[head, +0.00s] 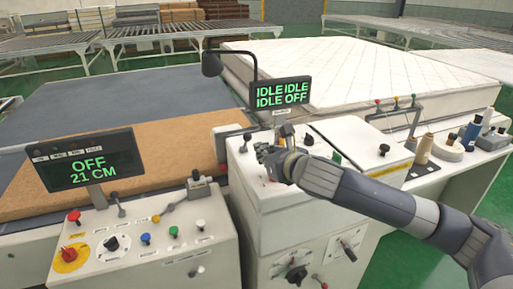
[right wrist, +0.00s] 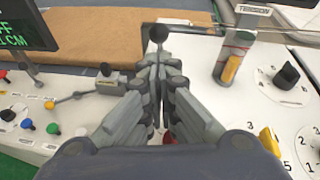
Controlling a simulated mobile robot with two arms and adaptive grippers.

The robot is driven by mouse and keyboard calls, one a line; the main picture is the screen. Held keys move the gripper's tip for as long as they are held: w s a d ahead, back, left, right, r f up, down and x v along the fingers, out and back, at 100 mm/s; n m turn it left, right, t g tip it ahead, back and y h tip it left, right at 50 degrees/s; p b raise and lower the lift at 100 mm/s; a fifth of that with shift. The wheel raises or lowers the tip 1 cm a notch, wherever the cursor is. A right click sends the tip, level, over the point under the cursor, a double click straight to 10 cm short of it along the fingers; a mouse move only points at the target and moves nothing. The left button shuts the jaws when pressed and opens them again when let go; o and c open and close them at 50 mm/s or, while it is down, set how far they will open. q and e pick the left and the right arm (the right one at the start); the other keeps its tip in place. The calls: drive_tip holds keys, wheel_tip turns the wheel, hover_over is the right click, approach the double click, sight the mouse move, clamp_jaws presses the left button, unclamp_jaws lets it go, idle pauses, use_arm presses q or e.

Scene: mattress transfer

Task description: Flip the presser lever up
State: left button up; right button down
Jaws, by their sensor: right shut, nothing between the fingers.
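A lever with a black ball knob (head: 247,137) stands on the white machine head, to the left of my right gripper. It also shows in the right wrist view as a dark ball (right wrist: 158,33) just beyond my fingertips; most of its stem is hidden by the fingers. No readable label marks it as the presser lever. My right gripper (head: 266,155) is shut and empty over the machine's top, close to this lever; whether it touches the lever I cannot tell. The closed fingers (right wrist: 160,62) also show in the right wrist view. My left gripper is not in view.
A post labelled TENSION (right wrist: 235,55) and a black dial (right wrist: 287,76) stand right of the fingers. A display reading IDLE and OFF (head: 281,93) rises behind. A control panel (head: 130,245) with buttons is left. A white mattress (head: 370,70) lies behind.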

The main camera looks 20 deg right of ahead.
sight(246, 140)
drive_tip(key=x, duration=0.3)
drive_tip(key=shift+w+a+f+p, duration=0.1)
drive_tip(key=shift+w+p, duration=0.2)
drive_tip(key=shift+w, duration=0.05)
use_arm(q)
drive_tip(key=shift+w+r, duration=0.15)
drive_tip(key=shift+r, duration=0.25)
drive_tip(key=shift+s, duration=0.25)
